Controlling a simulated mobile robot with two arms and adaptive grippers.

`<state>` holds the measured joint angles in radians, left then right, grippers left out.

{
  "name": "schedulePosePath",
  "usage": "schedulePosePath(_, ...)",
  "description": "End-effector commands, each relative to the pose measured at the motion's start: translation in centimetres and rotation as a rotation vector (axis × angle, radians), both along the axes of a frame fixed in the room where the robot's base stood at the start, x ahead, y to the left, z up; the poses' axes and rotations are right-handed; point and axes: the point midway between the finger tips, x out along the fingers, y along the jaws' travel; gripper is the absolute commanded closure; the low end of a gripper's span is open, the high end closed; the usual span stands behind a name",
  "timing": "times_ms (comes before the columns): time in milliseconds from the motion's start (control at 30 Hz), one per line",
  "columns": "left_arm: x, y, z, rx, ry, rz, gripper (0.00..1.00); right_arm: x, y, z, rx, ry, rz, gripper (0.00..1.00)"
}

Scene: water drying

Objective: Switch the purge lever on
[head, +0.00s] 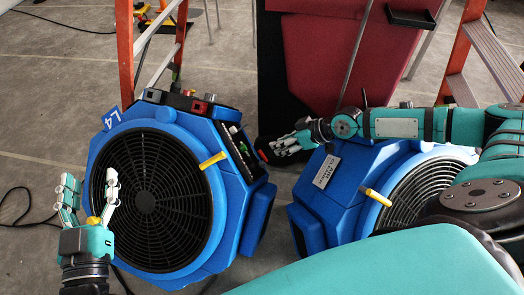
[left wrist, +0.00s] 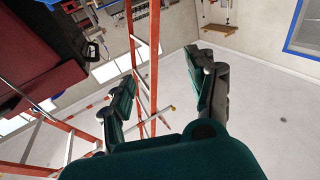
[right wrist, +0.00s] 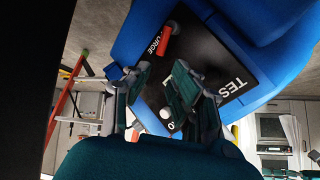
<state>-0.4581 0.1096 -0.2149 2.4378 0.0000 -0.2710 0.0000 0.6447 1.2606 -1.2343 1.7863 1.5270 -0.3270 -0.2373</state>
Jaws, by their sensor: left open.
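A blue fan unit marked L4 (head: 228,165) stands at left centre in the head view. Its dark side panel (head: 238,150) faces right. In the right wrist view the panel (right wrist: 205,55) carries the word PURGE beside a red lever (right wrist: 166,40), the word TEST and a white knob (right wrist: 166,114). My right gripper (head: 275,146) is beside this panel; in its wrist view the fingers (right wrist: 162,75) are partly open, apart from the red lever and with nothing visibly held. My left gripper (head: 90,185) is open and empty in front of the fan's grille.
A second blue unit (head: 330,200) stands at right, below my right arm. Orange ladders (head: 125,50) stand behind. A dark red bin (head: 345,50) is at the back. Black cable (head: 15,205) lies on the floor at left.

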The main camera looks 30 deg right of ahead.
Motion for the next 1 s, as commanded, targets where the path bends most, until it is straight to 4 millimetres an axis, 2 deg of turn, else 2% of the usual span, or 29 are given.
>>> schedulePosePath(33,-0.1,-0.1,0.6,-0.014,-0.049,-0.003,0.43,0.7,0.7,-1.0,0.003,-0.001,0.002,0.77)
schedulePosePath(200,-0.9,-0.4,3.8,-0.065,-0.237,-0.014,0.43,2.6,2.4,-3.5,0.001,-0.002,0.001,0.77)
schedulePosePath(433,-2.5,-0.4,7.0,-0.119,-0.430,-0.026,0.43,4.2,3.8,-5.6,0.001,-0.002,0.000,0.77)
schedulePosePath(600,-3.1,-0.4,8.0,-0.135,-0.488,-0.028,0.43,4.6,4.2,-6.1,-0.001,0.000,0.001,0.77)
schedulePosePath(867,-3.1,-0.4,8.1,-0.136,-0.494,-0.028,0.43,4.7,4.2,-6.1,-0.001,-0.001,0.000,0.77)
schedulePosePath(1000,-3.1,-0.4,8.1,-0.136,-0.494,-0.028,0.43,4.6,4.2,-6.1,-0.001,0.000,-0.001,0.94)
